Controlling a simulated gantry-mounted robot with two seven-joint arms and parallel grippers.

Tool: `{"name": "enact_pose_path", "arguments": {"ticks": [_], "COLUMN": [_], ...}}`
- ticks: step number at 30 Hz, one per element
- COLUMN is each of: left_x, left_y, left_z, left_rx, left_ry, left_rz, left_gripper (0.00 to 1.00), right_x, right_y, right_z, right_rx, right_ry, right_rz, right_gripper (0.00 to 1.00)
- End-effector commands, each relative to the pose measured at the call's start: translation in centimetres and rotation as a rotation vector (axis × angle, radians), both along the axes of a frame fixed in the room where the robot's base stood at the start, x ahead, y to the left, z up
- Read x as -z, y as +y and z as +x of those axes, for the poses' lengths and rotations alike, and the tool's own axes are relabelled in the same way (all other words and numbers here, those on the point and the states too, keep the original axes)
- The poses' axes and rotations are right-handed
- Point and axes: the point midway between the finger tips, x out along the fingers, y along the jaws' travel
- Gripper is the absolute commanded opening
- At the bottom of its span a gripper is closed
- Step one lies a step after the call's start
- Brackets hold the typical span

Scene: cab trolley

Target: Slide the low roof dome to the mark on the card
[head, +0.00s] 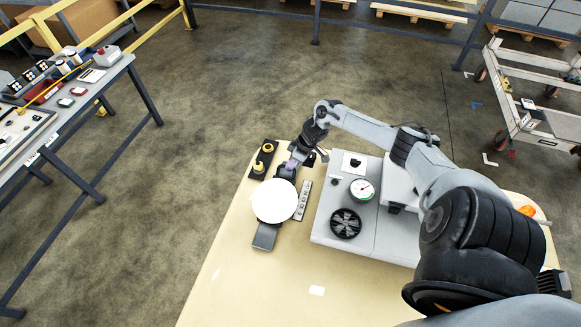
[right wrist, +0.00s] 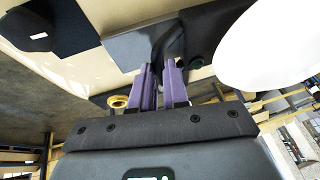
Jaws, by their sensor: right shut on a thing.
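A smooth white round piece (head: 273,200), which looks like the dome, is at the left side of the cream table; it also shows in the right wrist view (right wrist: 270,45). A grey plate (head: 265,236) sticks out below it. My right gripper (head: 291,166) is at its upper edge. In the right wrist view its purple fingers (right wrist: 166,75) are shut on a dark part beside the white piece; the fingers hide most of that part. A narrow grey card with dark markings (head: 303,200) lies to the right of the dome. My left gripper is not in view.
A grey panel (head: 330,237) with a round gauge (head: 362,189) and a black fan (head: 345,223) stands right of the card. The table front is mostly clear.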

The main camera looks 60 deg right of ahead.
Motion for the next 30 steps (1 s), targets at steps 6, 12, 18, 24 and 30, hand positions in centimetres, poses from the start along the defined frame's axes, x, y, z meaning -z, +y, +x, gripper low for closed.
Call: {"name": "enact_pose_path", "arguments": {"ticks": [6,12,18,24,30], "left_x": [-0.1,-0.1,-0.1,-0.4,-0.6], "left_y": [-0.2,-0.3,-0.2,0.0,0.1], "left_z": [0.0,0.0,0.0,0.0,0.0], "left_rx": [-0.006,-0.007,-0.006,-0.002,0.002], "left_ry": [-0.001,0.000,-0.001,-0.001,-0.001], "left_rz": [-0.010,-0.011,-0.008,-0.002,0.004], "left_gripper": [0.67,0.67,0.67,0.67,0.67], "right_x": [0.0,0.0,-0.4,-2.6,-5.8], "right_y": [0.1,0.1,0.0,-0.6,-1.5], "right_z": [0.0,0.0,-0.2,-1.0,-2.3], "right_rx": [-0.002,-0.002,-0.002,-0.004,-0.003], "right_ry": [0.000,0.000,0.000,-0.001,0.001], "right_rz": [0.002,0.002,0.001,-0.001,-0.001], "right_gripper": [0.38,0.40,0.40,0.40,0.40]}}
